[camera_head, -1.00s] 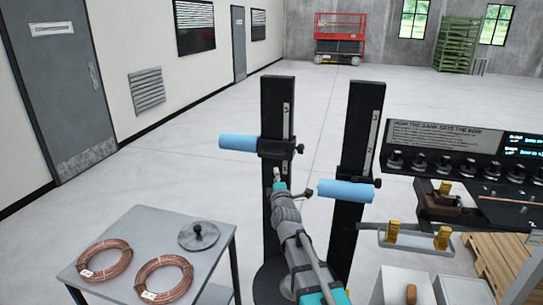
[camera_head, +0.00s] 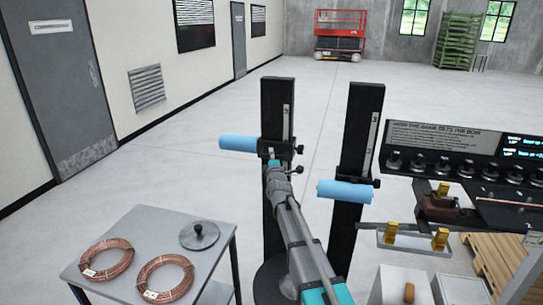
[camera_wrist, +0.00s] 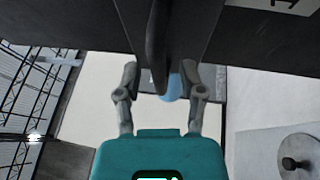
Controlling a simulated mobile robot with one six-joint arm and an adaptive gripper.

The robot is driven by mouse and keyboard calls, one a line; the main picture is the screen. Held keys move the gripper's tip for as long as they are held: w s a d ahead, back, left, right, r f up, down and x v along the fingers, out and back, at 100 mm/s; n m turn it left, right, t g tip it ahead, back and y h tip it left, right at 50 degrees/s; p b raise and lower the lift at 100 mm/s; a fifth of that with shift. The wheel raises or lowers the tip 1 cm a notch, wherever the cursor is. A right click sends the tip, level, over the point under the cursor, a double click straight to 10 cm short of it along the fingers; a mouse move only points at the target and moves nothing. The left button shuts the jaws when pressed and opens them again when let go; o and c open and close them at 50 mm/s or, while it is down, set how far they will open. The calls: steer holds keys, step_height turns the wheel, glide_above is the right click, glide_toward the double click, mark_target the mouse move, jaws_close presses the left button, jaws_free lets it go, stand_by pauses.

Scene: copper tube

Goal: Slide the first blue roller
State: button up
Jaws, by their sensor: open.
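The left blue roller (camera_head: 238,143) sticks out to the left from a bracket on the left black post (camera_head: 277,110). The right blue roller (camera_head: 345,191) sits lower, on the right black post (camera_head: 365,120). My gripper (camera_head: 271,156) is at the front of the left post, just below the left roller's bracket. In the wrist view my gripper (camera_wrist: 162,80) is open, with its fingers on either side of a dark upright part. A blue roller end (camera_wrist: 174,89) shows between the fingers, mostly hidden; I cannot tell whether anything touches.
A grey table (camera_head: 130,225) at lower left bears copper coils (camera_head: 105,258) and a round grey disc with a knob (camera_head: 199,235). A bench with a dark panel (camera_head: 445,142) and several knobs stands at right. Open floor lies behind the posts.

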steer(key=shift+w, duration=0.25)
jaws_close()
stand_by(0.3)
